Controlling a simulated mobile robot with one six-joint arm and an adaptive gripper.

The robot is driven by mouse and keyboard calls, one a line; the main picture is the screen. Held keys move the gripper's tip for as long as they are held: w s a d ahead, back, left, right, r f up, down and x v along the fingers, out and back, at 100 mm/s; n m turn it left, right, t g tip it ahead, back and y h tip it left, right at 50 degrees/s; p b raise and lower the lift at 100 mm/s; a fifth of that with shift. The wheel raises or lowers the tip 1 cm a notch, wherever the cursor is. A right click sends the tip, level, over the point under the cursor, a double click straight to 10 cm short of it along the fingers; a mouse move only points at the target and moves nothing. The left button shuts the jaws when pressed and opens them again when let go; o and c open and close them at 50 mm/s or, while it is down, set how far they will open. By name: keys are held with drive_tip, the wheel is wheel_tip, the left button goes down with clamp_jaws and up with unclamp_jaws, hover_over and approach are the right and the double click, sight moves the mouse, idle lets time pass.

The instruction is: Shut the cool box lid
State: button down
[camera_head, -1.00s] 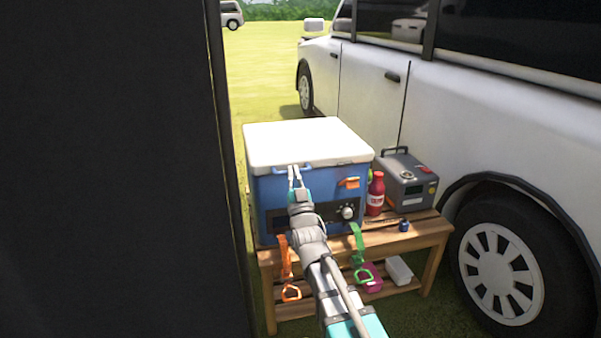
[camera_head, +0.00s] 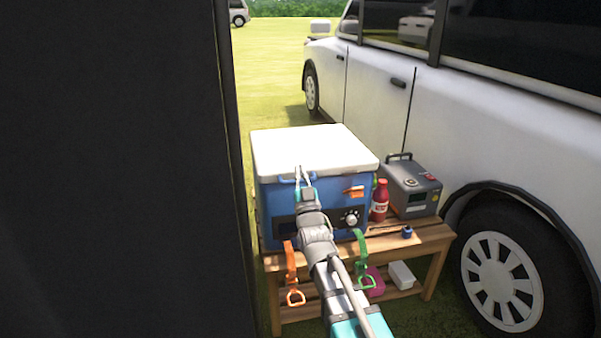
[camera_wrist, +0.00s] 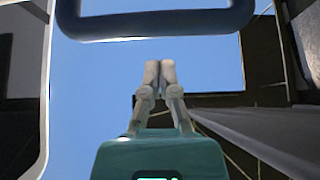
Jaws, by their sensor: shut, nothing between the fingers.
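The cool box is blue with a white lid (camera_head: 315,150) and stands on a wooden bench. The lid lies flat across the top of the blue body (camera_head: 330,195), and I see no clear gap under it in the head view. My gripper (camera_head: 302,172) is at the front of the box, near the lid's front edge and the blue handle. In the wrist view my gripper (camera_wrist: 160,72) has its fingertips together and empty, in front of the blue face (camera_wrist: 205,65). The blue handle (camera_wrist: 155,24) spans the top of that view. I cannot tell whether the fingertips touch the box.
The wooden bench (camera_head: 400,243) also holds a red bottle (camera_head: 379,200) and a grey device (camera_head: 412,187) on the right. Orange (camera_head: 291,270) and green (camera_head: 361,255) straps hang in front. A white vehicle (camera_head: 480,130) stands close on the right. A dark panel (camera_head: 110,170) fills the left.

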drive_tip(key=w+f+b+v, duration=0.1)
drive_tip(key=f+b+v, duration=0.1)
drive_tip(key=b+v, duration=0.5)
drive_tip(key=shift+s+f, duration=0.8)
drive_tip(key=shift+s, duration=0.15)
drive_tip(key=shift+d, duration=0.15)
